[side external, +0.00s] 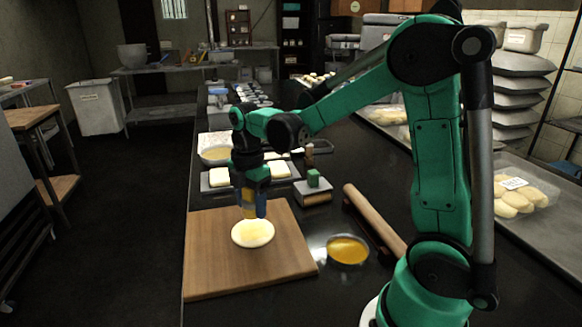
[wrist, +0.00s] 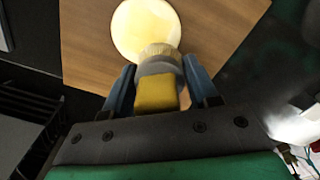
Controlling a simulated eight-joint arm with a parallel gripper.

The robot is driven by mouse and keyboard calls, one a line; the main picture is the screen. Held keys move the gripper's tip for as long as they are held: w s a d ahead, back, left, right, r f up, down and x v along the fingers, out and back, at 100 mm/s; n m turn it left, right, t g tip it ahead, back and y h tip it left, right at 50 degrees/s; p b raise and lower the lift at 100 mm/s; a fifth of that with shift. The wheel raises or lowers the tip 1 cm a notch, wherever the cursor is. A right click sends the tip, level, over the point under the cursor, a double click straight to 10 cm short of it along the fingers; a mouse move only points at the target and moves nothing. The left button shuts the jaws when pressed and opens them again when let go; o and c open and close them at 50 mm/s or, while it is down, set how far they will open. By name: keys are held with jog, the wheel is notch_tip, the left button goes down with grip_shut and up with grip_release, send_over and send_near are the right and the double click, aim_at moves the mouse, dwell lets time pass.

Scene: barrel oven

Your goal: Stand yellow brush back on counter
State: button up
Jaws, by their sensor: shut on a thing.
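My gripper (side external: 254,203) is shut on the yellow brush (wrist: 157,92), which has a yellow handle, a grey collar and pale bristles. In the wrist view the brush sits between the two blue fingers of my gripper (wrist: 162,85). The bristles point at a round pale dough disc (wrist: 140,30) and overlap its edge. In the side view the dough disc (side external: 252,234) lies on a wooden board (side external: 215,270), and the brush is mostly hidden by the gripper. I cannot tell whether the bristles touch the dough.
A bowl of yellow liquid (side external: 347,250) and a rolling pin (side external: 374,220) lie right of the board. A green-handled block (side external: 313,186) and a tray with pale slabs (side external: 222,178) stand behind it. Bare counter shows between the board and the rolling pin.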

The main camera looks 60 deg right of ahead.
jog(key=s+d, duration=0.1)
jog(key=d, duration=0.1)
jog(key=s+d+m, duration=0.1)
jog(key=d, duration=0.1)
jog(key=s+d+m, duration=0.1)
jog(key=d, duration=0.1)
jog(key=shift+s+d+f, duration=0.25)
jog(key=shift+s+f, duration=0.1)
jog(key=shift+s, duration=0.05)
jog(key=m, duration=0.2)
send_near(323, 228)
jog(key=shift+w, duration=0.15)
jog(key=shift+d+f, duration=0.1)
jog(key=shift+f, duration=2.85)
jog(key=shift+f, duration=0.65)
jog(key=o, duration=1.3)
jog(key=shift+c, duration=0.2)
